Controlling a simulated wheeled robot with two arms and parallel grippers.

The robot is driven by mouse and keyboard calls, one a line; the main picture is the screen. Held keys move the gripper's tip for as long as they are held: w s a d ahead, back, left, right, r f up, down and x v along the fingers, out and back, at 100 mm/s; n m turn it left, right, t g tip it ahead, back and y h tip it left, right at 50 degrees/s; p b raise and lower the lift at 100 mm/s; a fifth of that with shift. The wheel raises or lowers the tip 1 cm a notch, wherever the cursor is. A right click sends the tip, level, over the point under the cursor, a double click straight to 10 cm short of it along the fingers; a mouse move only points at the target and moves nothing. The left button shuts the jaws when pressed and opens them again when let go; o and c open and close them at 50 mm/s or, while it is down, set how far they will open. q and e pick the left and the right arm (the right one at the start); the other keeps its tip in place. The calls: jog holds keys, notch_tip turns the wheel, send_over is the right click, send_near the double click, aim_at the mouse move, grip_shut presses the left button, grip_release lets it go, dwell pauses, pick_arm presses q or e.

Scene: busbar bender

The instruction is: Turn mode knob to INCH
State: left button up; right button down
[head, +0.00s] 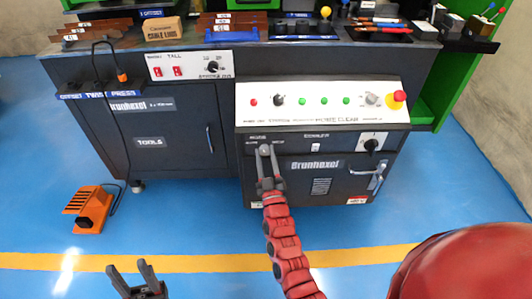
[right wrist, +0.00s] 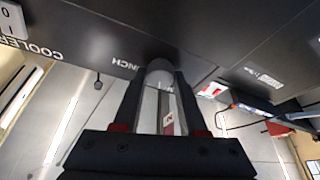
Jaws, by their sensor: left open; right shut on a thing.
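The mode knob (head: 264,150) sits on the dark front panel below the white control strip, with small lettering around it. In the right wrist view, the rounded grey knob (right wrist: 160,72) is between the fingertips, beside white lettering that ends in "NCH" (right wrist: 127,64). My right gripper (head: 265,154) reaches up from below and is shut on the knob; it also shows in the right wrist view (right wrist: 160,90). The fingers hide much of the knob, and I cannot tell where it points. My left gripper (head: 146,267) is open and empty, low over the floor.
The white control strip (head: 320,101) carries buttons and a red emergency stop (head: 397,98) above the knob. A rotary switch (head: 371,145) and a silver handle (head: 378,177) are to the right. An orange foot pedal (head: 89,208) lies on the blue floor at left.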

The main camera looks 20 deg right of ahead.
jog(key=m+h, duration=0.2)
jog(key=m, duration=0.2)
jog(key=m+h+p, duration=0.1)
jog(key=m+h, duration=0.1)
jog(key=m, duration=0.2)
jog(key=shift+a+g, duration=0.15)
jog(key=shift+g, duration=0.25)
jog(key=m+h, duration=0.1)
jog(key=m, duration=0.1)
jog(key=m+g+h, duration=0.1)
jog(key=m, duration=0.2)
jog(key=shift+m+h, duration=0.3)
jog(key=shift+a+m+g+h, duration=0.1)
jog(key=shift+m+g+h, duration=0.4)
jog(key=shift+m, duration=0.7)
jog(key=shift+m+g+h, duration=0.3)
jog(key=shift+m+g, duration=0.3)
jog(key=shift+m, duration=0.6)
jog(key=shift+w+m, duration=0.1)
jog(key=shift+m, duration=0.2)
jog(key=shift+c, duration=2.2)
grip_release()
